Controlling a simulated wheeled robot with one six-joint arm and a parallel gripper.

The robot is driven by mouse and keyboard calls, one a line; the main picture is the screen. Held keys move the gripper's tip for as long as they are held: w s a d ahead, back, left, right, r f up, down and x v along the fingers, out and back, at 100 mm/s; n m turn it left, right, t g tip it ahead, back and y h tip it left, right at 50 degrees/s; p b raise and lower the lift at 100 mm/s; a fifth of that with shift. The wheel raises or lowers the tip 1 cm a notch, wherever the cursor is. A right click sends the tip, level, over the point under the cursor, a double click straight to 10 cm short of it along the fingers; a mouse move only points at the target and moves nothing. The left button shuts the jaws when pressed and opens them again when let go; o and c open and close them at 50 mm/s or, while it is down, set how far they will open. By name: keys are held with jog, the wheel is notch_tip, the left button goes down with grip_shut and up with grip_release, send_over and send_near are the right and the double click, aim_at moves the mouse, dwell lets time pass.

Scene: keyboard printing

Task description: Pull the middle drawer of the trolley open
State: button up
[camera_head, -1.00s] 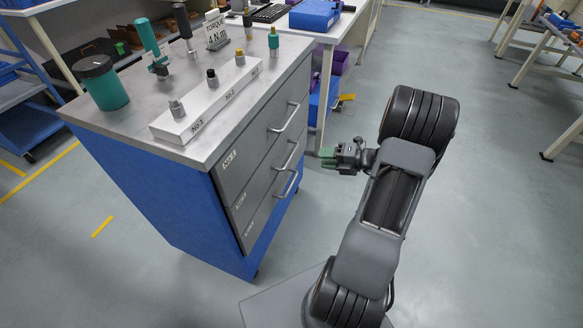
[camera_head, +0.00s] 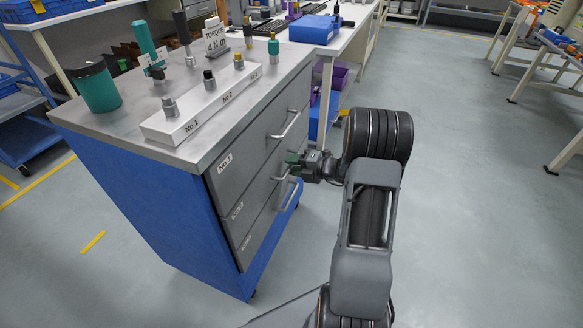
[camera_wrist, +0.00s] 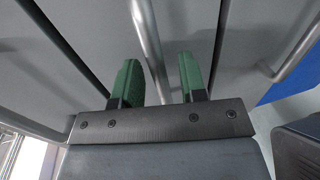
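The grey trolley with blue sides (camera_head: 150,215) has three drawers, all flush with its front. The middle drawer (camera_head: 256,193) has a metal bar handle (camera_head: 280,178), partly hidden by my gripper (camera_head: 294,159). In the wrist view, the green fingers of my gripper (camera_wrist: 160,78) are spread apart. A bar handle (camera_wrist: 149,35) runs between them, with gaps showing on both sides; it appears to be the middle one. Another handle (camera_wrist: 298,48) lies to the right.
The top drawer handle (camera_head: 286,123) is just above my gripper and the bottom handle (camera_head: 293,194) just below. Tools, a green-black cup (camera_head: 97,86) and a numbered block (camera_head: 200,107) stand on the trolley top. The floor to the right is clear.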

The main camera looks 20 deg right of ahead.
jog(key=shift+w+a, duration=0.2)
jog(key=shift+a, duration=0.05)
grip_shut()
dwell(0.3)
